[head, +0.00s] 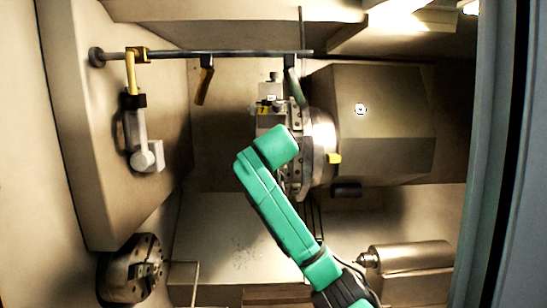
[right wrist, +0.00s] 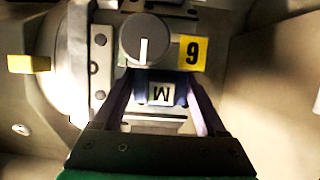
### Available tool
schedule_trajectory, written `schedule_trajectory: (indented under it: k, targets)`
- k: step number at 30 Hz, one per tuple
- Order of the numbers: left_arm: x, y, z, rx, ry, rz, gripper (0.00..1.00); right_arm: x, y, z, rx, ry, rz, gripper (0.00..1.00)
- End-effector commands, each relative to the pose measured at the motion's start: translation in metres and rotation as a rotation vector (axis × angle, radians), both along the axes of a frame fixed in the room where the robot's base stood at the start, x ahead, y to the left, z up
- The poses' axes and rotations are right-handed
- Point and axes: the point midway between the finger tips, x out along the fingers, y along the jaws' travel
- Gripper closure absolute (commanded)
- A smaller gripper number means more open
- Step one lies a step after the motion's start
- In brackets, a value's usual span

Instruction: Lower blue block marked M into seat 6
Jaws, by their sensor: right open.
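The blue block marked M (right wrist: 161,94) shows in the right wrist view. Its white label with a black M faces the camera, and blue shows along its sides. It lies at the seat by the yellow plate marked 6 (right wrist: 191,53), just below a round grey knob (right wrist: 145,40). My right gripper (right wrist: 160,84) is open, with one dark finger on each side of the block. I cannot tell how deep the block sits in the seat. In the head view my green right arm covers the gripper and block at the turret (head: 297,150). My left gripper is not in view.
A dark bar (head: 230,53) with a yellow-jointed grey arm (head: 137,125) runs across the upper left. A chuck (head: 131,268) is at lower left and a metal cylinder (head: 412,258) at lower right. The turret housing (head: 375,120) fills the right.

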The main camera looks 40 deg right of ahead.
Motion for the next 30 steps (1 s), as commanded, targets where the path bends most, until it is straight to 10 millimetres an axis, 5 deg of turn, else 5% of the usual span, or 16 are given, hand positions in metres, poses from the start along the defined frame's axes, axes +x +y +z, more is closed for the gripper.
schedule_trajectory:
  k: [2,13,15,20,30]
  targets:
    - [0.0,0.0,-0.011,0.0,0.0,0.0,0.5,-0.006,0.008,-0.011,0.011,0.023,0.004,0.0]
    - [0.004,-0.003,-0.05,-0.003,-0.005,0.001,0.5,-0.071,0.058,0.026,0.0,0.0,0.009,0.0]
    - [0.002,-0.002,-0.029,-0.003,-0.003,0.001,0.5,-0.076,0.068,0.045,-0.004,-0.005,0.022,0.0]
    - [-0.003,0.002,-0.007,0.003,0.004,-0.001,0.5,-0.091,0.075,0.05,0.004,-0.002,0.012,0.0]
    - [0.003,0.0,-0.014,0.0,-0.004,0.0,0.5,-0.115,0.086,0.055,-0.004,-0.006,0.0,0.0]
